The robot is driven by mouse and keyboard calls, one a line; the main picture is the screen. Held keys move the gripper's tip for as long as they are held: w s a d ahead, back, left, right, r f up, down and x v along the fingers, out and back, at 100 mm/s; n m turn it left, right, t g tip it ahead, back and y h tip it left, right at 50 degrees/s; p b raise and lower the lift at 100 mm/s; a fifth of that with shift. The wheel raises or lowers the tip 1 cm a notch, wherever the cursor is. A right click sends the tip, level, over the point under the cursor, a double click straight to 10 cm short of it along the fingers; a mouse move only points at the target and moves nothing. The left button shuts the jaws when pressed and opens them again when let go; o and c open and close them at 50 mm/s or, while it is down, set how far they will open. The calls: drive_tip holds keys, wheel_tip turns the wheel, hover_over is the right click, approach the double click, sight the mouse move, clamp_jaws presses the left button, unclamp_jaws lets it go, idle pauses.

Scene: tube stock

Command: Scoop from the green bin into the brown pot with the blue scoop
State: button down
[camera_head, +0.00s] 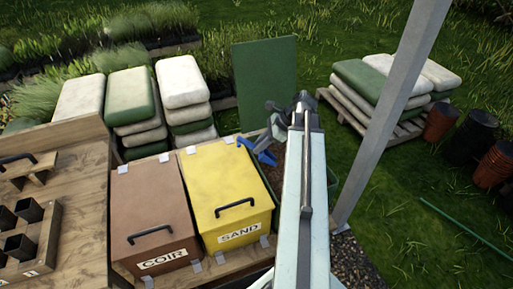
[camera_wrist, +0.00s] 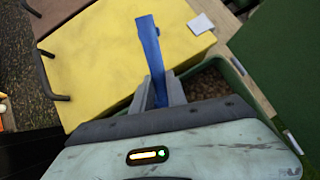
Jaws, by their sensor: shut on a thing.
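The blue scoop (camera_wrist: 152,50) is held by its handle between my gripper's fingers (camera_wrist: 158,92) in the wrist view. In the head view the blue scoop (camera_head: 264,156) shows beside my gripper (camera_head: 275,134), over the right edge of the yellow bin. The green bin (camera_wrist: 238,72) lies just right of the gripper in the wrist view, open, with brown material inside. In the head view my arm hides most of it. Whether the scoop carries anything cannot be told. I cannot make out which pot is the brown pot; reddish-brown pots (camera_head: 441,122) stand at the far right.
A closed yellow SAND bin (camera_head: 225,180) and a closed brown COIR bin (camera_head: 150,210) stand left of my arm. A green panel (camera_head: 265,75) stands upright behind. A grey post (camera_head: 385,115) rises on the right. Small black pots (camera_head: 28,210) sit at the left.

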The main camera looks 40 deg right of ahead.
drive_tip(key=shift+s+d+f+b, duration=0.2)
drive_tip(key=shift+d+f+b, duration=0.1)
drive_tip(key=shift+f+b, duration=0.25)
drive_tip(key=shift+s+d+f+b, duration=0.65)
drive_tip(key=shift+d+f+b, duration=0.1)
drive_tip(key=shift+d+f, duration=0.1)
drive_tip(key=shift+s+d+f+b, duration=0.6)
drive_tip(key=shift+d+f+b, duration=0.1)
drive_tip(key=shift+d+f, duration=0.15)
drive_tip(key=s+d+g+h+p, duration=0.3)
drive_tip(key=h+p, duration=0.1)
drive_tip(key=p, duration=0.1)
drive_tip(key=w+a+r+g+h+p, duration=0.1)
drive_tip(key=w+a+r+h+p, duration=0.1)
drive_tip(key=r+p, duration=0.7)
drive_tip(key=shift+w+a+r+g+p, duration=0.2)
drive_tip(key=shift+w+a+g+p, duration=0.1)
drive_tip(key=shift+w+a, duration=0.3)
